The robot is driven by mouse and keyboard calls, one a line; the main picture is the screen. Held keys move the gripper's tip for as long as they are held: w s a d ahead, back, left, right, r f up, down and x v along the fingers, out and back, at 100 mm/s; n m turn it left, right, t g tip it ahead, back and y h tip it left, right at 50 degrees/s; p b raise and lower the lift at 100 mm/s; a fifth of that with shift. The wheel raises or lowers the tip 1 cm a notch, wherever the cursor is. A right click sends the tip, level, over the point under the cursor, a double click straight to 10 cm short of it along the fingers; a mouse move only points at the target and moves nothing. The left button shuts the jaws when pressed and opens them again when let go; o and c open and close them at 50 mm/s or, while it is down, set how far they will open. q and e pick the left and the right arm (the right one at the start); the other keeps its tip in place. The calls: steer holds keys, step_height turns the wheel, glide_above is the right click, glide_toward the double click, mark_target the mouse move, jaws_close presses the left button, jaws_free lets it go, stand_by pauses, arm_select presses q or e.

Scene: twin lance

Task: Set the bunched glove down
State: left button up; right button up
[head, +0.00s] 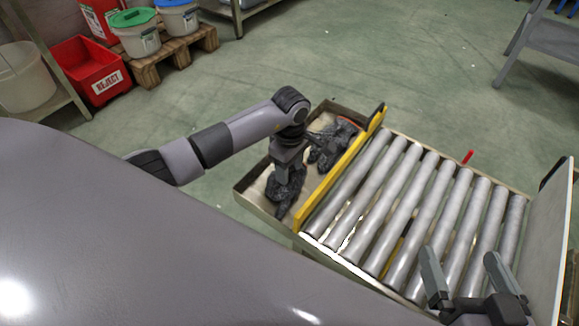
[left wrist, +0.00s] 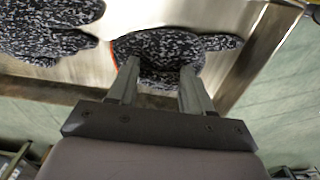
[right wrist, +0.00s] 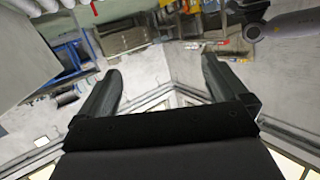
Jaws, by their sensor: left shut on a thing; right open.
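A bunched dark speckled glove (head: 284,188) is between the fingers of my left gripper (head: 287,168), low over the shallow tray (head: 252,187) at the left end of the roller conveyor. In the left wrist view the glove (left wrist: 170,50) shows between the two fingers of my left gripper (left wrist: 158,78), which is shut on it. I cannot tell whether the glove touches the tray floor. A second speckled glove (head: 328,150) with a red edge lies in the same tray, also seen in the left wrist view (left wrist: 45,30). My right gripper (head: 462,268) is open and empty over the rollers' near right end.
A yellow bar (head: 340,170) separates the tray from the rollers (head: 400,210). A pale upright panel (head: 546,235) stands at the right end. A red reject bin (head: 92,72) and tubs on a pallet (head: 172,55) stand on the floor at the back left.

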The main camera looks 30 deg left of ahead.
arm_select(q)
steer(key=o, duration=1.1)
